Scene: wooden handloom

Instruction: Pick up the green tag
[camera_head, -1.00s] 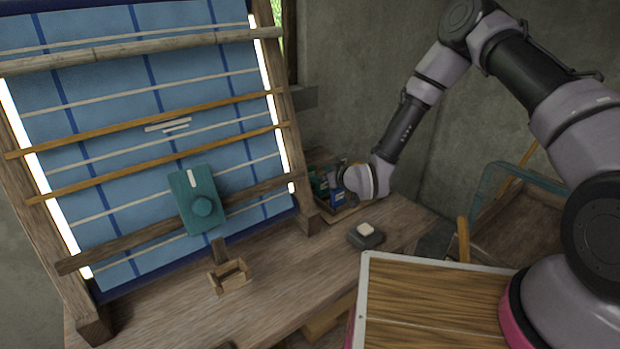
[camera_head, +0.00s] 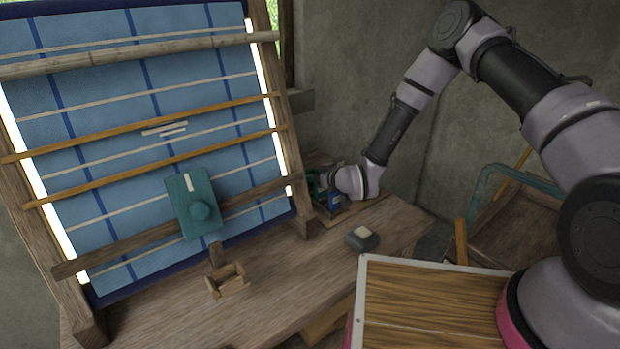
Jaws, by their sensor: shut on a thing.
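The green tag (camera_head: 311,178) shows as a small dark green patch at the far right end of the bench, beside the loom's right post. My gripper (camera_head: 321,181) reaches it from the right and is shut on it. The fingertips are small and partly hidden, so the exact grip does not show. A blue tag (camera_head: 334,201) is just below my gripper, in a wooden tray (camera_head: 346,212).
The wooden loom with blue cloth (camera_head: 110,80) stands at left, a teal plate with a round knob (camera_head: 184,208) on its front. A small wooden holder (camera_head: 226,284) and a dark block with a pale top (camera_head: 361,240) sit on the bench (camera_head: 290,265). A wooden panel (camera_head: 430,300) is in front.

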